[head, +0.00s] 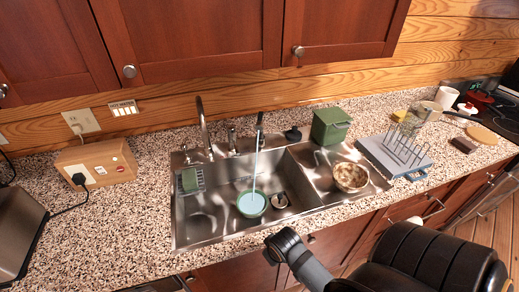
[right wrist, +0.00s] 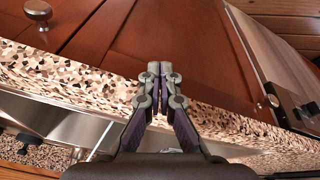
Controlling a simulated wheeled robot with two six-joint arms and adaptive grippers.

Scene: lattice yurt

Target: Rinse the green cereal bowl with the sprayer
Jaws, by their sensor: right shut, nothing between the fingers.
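The green cereal bowl (head: 251,205) sits in the left basin of the steel sink (head: 221,228). The black sprayer (head: 260,121) stands upright at the sink's back edge. A thin pale blue stream (head: 256,165) runs from below the sprayer's head down into the bowl. My right gripper (right wrist: 157,69) is shut and empty in the right wrist view, with the counter edge and red-brown cabinet fronts behind it. In the head view my right arm is at the bottom right, clear of the bowl and sprayer; its fingers cannot be made out there. My left gripper is in neither view.
A steel faucet (head: 204,124) rises behind the sink. A patterned bowl (head: 350,177) sits in the right basin. A green bin (head: 330,126) and a dish rack (head: 396,156) stand to the right. A wooden outlet box (head: 97,165) is at left. The front counter edge is clear.

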